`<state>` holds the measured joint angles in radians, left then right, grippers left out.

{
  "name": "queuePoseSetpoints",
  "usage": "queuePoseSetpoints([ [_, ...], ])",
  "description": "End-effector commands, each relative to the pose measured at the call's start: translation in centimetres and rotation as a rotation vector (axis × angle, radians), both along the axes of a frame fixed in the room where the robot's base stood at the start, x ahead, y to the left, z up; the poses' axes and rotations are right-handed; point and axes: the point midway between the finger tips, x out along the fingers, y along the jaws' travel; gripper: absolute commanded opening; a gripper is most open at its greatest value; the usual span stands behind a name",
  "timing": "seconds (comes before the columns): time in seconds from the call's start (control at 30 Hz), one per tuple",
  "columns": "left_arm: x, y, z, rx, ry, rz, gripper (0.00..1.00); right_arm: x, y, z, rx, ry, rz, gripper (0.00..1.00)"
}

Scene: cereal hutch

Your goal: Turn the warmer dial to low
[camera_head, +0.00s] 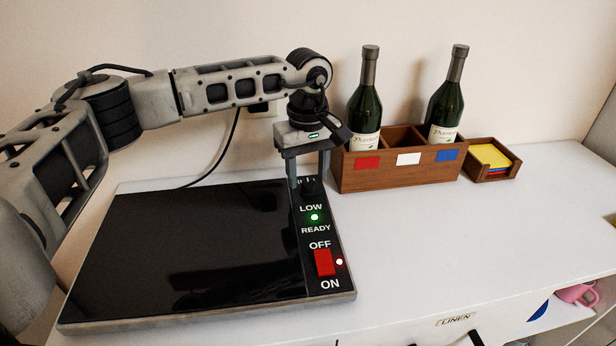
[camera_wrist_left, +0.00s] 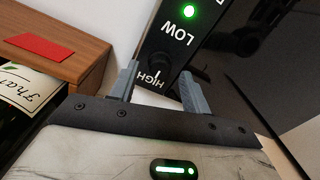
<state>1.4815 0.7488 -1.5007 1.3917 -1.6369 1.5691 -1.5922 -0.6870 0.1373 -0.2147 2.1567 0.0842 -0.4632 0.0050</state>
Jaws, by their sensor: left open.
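The warmer (camera_head: 190,245) is a flat black plate with a control strip on its right side. Its dark round dial (camera_head: 311,187) is at the far end of the strip, and also shows in the left wrist view (camera_wrist_left: 159,63) between the printed words LOW and HIGH. My left gripper (camera_head: 308,176) reaches down over the dial from above. In the left wrist view its open fingers (camera_wrist_left: 160,84) stand on either side of the dial, with nothing seen gripped. My right gripper is not in view.
A green light (camera_head: 314,217) glows by READY. A red rocker switch (camera_head: 324,262) has a red light beside it. A wooden bottle box (camera_head: 385,182) with two bottles stands close to the right of the gripper, beside a small coaster tray (camera_head: 492,174). The right countertop is clear.

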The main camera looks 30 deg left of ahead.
Motion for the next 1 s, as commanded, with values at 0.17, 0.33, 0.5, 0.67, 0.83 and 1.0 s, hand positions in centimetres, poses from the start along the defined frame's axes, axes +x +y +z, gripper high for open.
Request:
queuePoseSetpoints([
  [0.17, 0.0, 0.0, -1.6, -0.001, 0.001, -0.001, 0.47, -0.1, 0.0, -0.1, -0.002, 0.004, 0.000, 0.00],
  [0.33, 0.0, 0.0, -2.0, 0.000, 0.000, -0.001, 0.47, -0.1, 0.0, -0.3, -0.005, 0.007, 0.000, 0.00],
  [0.5, 0.0, 0.0, -2.0, 0.000, 0.000, -0.001, 0.47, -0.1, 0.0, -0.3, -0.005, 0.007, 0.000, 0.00],
  [0.67, 0.0, 0.0, -1.9, -0.001, -0.001, -0.001, 0.03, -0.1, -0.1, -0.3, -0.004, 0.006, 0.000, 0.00],
  [0.83, 0.0, 0.0, -1.9, 0.000, 0.000, 0.001, 0.03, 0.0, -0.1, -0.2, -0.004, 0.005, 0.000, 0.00],
  [1.0, 0.0, 0.0, -1.9, -0.001, -0.001, 0.028, 0.03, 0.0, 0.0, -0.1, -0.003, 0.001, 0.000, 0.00],
])
